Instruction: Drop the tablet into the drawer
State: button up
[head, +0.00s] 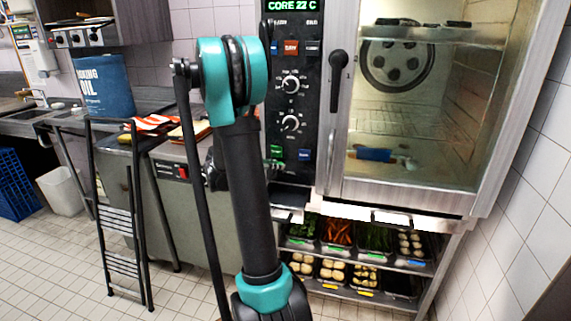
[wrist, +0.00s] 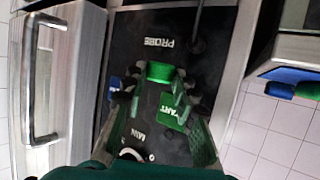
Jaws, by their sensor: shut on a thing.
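The tablet (wrist: 160,72) is a small green round piece between the fingertips of my gripper (wrist: 158,83) in the wrist view. My gripper is shut on it, in front of the dark control panel. In the head view my own arm hides most of the gripper and the tablet. A dark, shallow, tray-like part (head: 290,196) juts out below the oven's control panel in the head view; it looks like the drawer, pulled out, but my arm covers part of it. I cannot tell the tablet's height above it.
The oven's glass door (head: 425,120) is at the right, with a black handle (head: 337,82). Food pans (head: 372,238) sit on racks below it. A black step ladder (head: 122,220) and a counter are left. The wrist view shows a metal handle (wrist: 32,80) at left.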

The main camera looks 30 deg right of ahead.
jog(key=s+d+f+m+g, duration=0.1)
jog(key=s+d+f+g, duration=0.1)
jog(key=s+d+f, duration=0.1)
jog(key=shift+f+m, duration=0.4)
jog(key=shift+f, duration=0.4)
jog(key=o, duration=1.1)
jog(key=shift+c, duration=0.2)
jog(key=shift+a, duration=0.1)
jog(key=v, duration=1.2)
